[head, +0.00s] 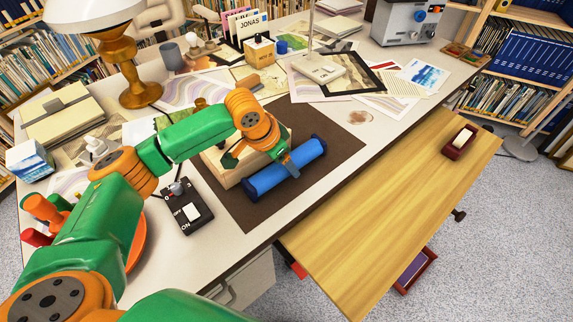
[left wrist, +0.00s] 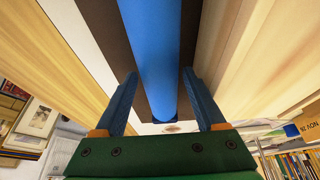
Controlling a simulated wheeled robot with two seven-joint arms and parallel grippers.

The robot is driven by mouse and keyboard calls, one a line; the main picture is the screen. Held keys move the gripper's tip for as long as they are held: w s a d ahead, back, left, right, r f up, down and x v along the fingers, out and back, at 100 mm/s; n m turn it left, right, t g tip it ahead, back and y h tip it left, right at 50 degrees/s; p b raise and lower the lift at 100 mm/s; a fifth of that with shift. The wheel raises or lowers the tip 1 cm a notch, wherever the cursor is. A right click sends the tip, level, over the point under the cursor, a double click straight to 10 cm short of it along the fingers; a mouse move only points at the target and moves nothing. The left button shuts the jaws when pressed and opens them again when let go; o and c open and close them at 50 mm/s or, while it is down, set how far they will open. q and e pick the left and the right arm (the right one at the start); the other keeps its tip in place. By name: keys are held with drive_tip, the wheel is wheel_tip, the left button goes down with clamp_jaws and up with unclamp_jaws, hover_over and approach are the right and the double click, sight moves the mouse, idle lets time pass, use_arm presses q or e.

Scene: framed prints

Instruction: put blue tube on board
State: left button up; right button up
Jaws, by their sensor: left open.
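The blue tube (head: 298,168) lies on a dark brown mat (head: 340,150) on the desk, beside a light wooden block or tray. My left gripper (head: 289,160) is over the tube, reaching down from the left. In the left wrist view the blue tube (left wrist: 152,50) runs between the two open fingers of the gripper (left wrist: 160,95), with a gap on each side. The wooden board (head: 400,190) is a long pale plank along the desk's front edge, to the right of the tube. My right gripper is not in view.
A black switch box (head: 187,208) and a lamp (head: 130,60) stand left of the mat. Picture frames and papers cover the desk's back.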

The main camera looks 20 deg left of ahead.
use_arm(q)
drive_tip(key=shift+w+f, duration=0.1)
drive_tip(key=shift+f, duration=0.15)
drive_tip(key=shift+r, duration=0.1)
clamp_jaws()
